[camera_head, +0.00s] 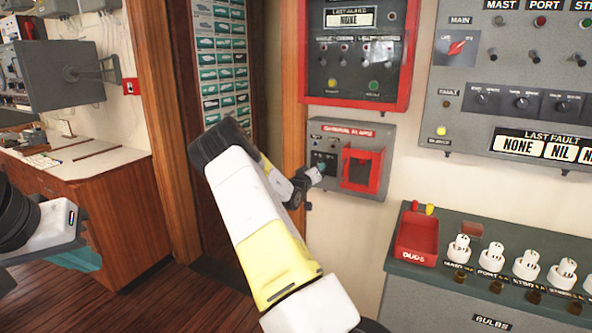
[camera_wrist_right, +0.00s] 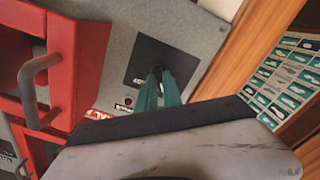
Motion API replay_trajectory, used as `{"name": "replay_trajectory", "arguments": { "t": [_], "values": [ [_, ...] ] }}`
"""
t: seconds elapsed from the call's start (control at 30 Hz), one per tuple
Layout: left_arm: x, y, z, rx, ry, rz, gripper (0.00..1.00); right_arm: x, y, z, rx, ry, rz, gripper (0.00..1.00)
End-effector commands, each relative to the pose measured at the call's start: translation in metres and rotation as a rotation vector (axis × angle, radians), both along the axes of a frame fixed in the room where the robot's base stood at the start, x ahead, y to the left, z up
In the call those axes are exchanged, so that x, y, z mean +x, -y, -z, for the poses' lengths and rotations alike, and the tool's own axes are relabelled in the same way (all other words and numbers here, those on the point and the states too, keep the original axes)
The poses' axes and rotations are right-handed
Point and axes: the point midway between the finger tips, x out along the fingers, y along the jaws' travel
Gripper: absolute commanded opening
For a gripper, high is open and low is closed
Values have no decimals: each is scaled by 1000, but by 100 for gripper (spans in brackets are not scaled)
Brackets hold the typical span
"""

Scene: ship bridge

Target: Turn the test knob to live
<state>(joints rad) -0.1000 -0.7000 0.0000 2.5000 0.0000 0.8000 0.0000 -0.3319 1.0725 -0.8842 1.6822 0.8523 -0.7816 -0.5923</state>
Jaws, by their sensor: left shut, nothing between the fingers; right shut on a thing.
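The grey alarm panel (camera_head: 380,134) is on the wall, with a red label strip along its top. A small black plate (camera_head: 325,158) is on its left half. My right gripper (camera_head: 321,168) reaches this plate. In the right wrist view its teal fingers (camera_wrist_right: 158,88) are shut with their tips at the middle of the black plate (camera_wrist_right: 180,62). The test knob is hidden between the fingertips, so its pointer and setting cannot be read. My left gripper (camera_head: 80,258) is at the lower left, far from the panel, shut and empty.
A red box (camera_head: 346,172) is on the panel's right half; its handle (camera_wrist_right: 30,85) sticks out in the wrist view. A red-framed alarm panel (camera_head: 408,60) is above. A wooden post (camera_head: 291,75) stands at the left. A counter with a red tray (camera_head: 416,250) and bulbs is lower right.

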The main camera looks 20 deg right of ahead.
Motion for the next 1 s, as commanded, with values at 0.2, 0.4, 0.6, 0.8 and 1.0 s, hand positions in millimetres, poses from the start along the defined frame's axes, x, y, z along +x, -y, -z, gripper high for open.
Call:
{"name": "replay_trajectory", "arguments": {
  "t": [0.2,0.4,0.6,0.8,1.0],
  "values": [
    [0,0,0,0,0,0,0,0,-1,1,0,-2,-2,30],
    [0,0,0,0,0,0,0,0,-1,0,0,-1,-1,32],
    [0,0,0,0,0,0,0,-3,-5,0,0,0,-1,32],
    [0,0,0,0,0,0,0,-23,-29,0,1,-2,-2,32],
    [0,0,0,0,0,0,0,-43,-52,0,1,-2,-2,32]
  ]
}}
